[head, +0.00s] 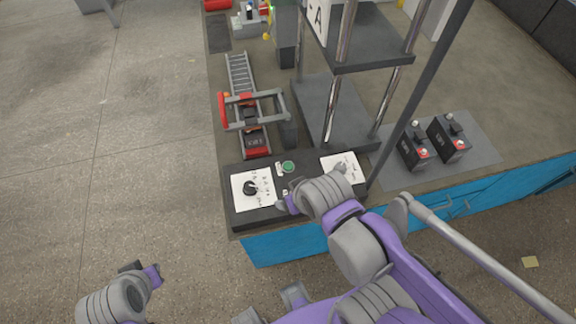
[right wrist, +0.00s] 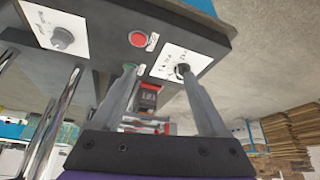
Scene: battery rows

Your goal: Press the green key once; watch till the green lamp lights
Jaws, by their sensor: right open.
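The green key (head: 288,167) is a round button on the black control panel (head: 235,214), between two white dial cards. In the right wrist view the green key (right wrist: 130,68) shows only partly, at the tip of the left-hand finger. I cannot tell whether they touch. My right gripper (head: 284,201) is over the panel's front part. Its fingers are apart and empty in the right wrist view (right wrist: 158,72). My left gripper (head: 133,268) is low at the left, away from the panel; its jaws are unclear. I cannot make out a lit green lamp.
A red button (right wrist: 137,39) sits near the green key. A dial (head: 250,188) is on the left card, another card (head: 343,168) at right. Behind stand a conveyor (head: 240,75) with a red-ended frame and a steel-post rack (head: 335,100). Two batteries (head: 413,147) (head: 449,138) stand on a grey mat.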

